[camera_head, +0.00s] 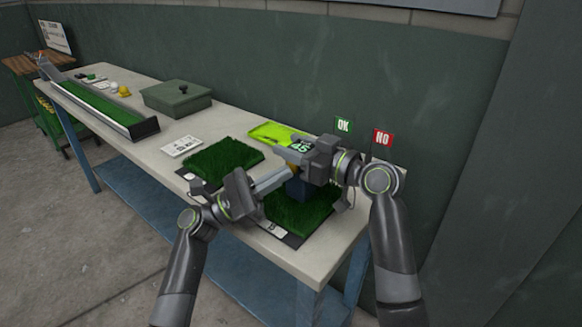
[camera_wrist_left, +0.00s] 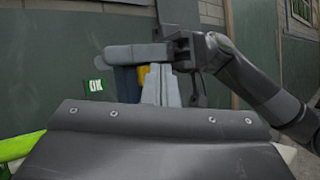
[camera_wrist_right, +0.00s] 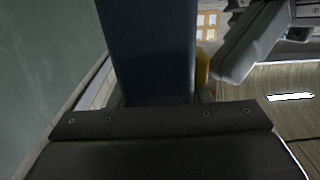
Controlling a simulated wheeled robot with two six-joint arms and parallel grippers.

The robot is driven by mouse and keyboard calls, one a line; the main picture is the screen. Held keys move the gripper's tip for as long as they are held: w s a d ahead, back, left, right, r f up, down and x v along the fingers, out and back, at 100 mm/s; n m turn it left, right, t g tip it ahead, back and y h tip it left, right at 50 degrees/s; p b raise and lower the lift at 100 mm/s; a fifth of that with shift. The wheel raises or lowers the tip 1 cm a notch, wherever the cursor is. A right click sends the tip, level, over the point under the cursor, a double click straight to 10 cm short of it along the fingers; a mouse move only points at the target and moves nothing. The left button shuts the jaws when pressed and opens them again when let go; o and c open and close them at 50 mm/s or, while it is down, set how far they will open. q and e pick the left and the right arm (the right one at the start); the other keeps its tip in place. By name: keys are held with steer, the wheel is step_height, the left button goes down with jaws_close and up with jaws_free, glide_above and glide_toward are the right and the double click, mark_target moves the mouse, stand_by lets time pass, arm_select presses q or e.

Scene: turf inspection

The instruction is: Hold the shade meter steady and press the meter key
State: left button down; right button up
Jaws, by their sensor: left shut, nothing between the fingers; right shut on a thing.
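The shade meter is a dark blue block (camera_head: 297,189) with a yellow key (camera_head: 293,169) on its side. My right gripper (camera_head: 291,155) is shut on the meter and holds it over the right turf square (camera_head: 305,212). The meter fills the middle of the right wrist view (camera_wrist_right: 150,50). My left gripper (camera_head: 286,176) is shut and empty, its fingertips close beside the yellow key. In the left wrist view the shut fingers (camera_wrist_left: 160,82) partly cover the key (camera_wrist_left: 144,73) and the meter (camera_wrist_left: 126,88). I cannot tell whether the fingertips touch the key.
A second turf square (camera_head: 222,160) lies to the left on the table (camera_head: 160,150), with a white card (camera_head: 182,146) beside it. A bright green panel (camera_head: 270,134) lies behind. Green OK (camera_head: 344,125) and red NO (camera_head: 382,138) signs stand at the back. A green box (camera_head: 177,97) is farther left.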

arm_select(q)
steer(key=shift+s+a, duration=0.3)
steer(key=shift+s, duration=0.1)
steer(key=shift+s, duration=0.1)
steer(key=s+a, duration=0.1)
steer(key=s, duration=0.1)
steer(key=s+a, duration=0.2)
stand_by(0.4)
stand_by(0.4)
arm_select(e)
steer(key=o, duration=1.2)
arm_select(q)
steer(key=shift+w, duration=0.1)
arm_select(e)
steer(key=shift+d, duration=0.15)
